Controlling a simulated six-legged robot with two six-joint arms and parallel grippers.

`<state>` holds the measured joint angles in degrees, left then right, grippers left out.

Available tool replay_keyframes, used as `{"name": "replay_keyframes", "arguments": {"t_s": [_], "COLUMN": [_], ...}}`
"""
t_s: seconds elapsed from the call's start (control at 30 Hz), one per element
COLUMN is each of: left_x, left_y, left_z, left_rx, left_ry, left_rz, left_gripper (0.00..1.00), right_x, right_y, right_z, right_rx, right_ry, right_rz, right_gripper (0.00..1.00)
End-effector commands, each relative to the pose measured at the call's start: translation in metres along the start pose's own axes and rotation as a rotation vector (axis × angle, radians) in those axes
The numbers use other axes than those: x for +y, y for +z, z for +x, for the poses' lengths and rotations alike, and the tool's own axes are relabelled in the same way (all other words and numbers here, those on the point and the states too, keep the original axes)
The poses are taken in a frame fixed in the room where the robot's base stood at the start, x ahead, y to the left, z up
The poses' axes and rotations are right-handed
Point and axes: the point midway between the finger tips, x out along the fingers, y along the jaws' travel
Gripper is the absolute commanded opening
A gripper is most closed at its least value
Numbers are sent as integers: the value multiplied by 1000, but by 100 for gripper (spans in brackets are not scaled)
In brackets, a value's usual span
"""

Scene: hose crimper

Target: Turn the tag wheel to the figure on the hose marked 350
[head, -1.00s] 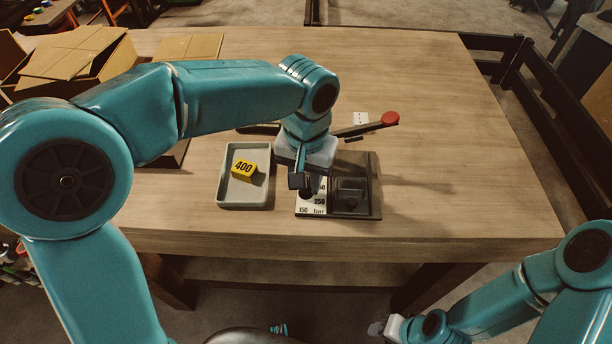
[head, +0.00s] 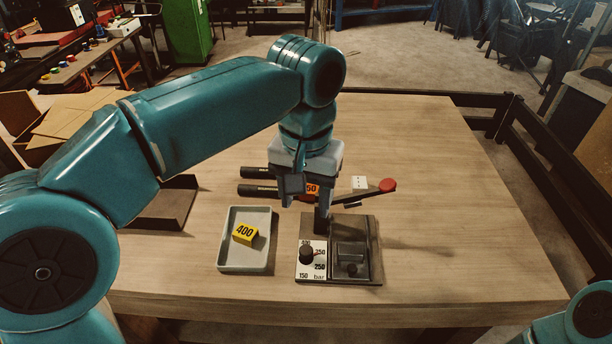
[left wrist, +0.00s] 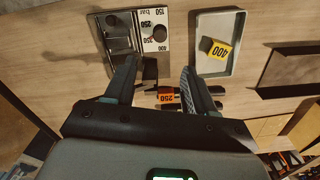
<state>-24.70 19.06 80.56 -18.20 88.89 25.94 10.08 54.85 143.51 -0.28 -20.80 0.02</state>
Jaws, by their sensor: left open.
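The tag wheel, a dark round knob (head: 307,252), stands on a white plate (head: 312,271) marked with several figures, 150, 250 and 400 among them, and "bar". It also shows in the left wrist view (left wrist: 159,33). I cannot tell where it points. My left gripper (head: 306,202) is open and empty, above and behind the wheel; its fingers (left wrist: 157,72) stand apart in the wrist view. Two dark hoses (head: 258,189) lie behind it. My right gripper is out of view.
A grey tray (head: 231,264) left of the wheel holds a yellow block marked 400 (head: 245,233). The right side of the table is clear.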

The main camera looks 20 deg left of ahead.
Motion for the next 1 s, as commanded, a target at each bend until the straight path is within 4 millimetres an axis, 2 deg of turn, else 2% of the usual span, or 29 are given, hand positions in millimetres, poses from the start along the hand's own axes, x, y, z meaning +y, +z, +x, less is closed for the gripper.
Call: {"name": "replay_keyframes", "arguments": {"t_s": [0.03, 0.1, 0.2, 0.77, 0.87, 1.0], "left_x": [0, 1, 1, 0, 0, 0], "left_y": [0, 0, 0, 0, 0, 0], "left_z": [-11, -21, -29, -33, -45, -76], "left_rx": [3, 2, 0, -1, 0, 0], "left_ry": [2, 1, 0, 0, 0, 0], "left_rz": [0, 1, 1, 1, 1, 1], "left_gripper": [55, 55, 55, 55, 55, 55], "right_x": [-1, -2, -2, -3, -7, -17], "right_y": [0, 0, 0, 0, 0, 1], "right_z": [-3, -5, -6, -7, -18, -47], "right_rx": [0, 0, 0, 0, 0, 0], "right_ry": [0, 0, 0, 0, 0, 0], "right_rz": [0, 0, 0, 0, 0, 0], "right_gripper": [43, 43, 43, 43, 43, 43]}}
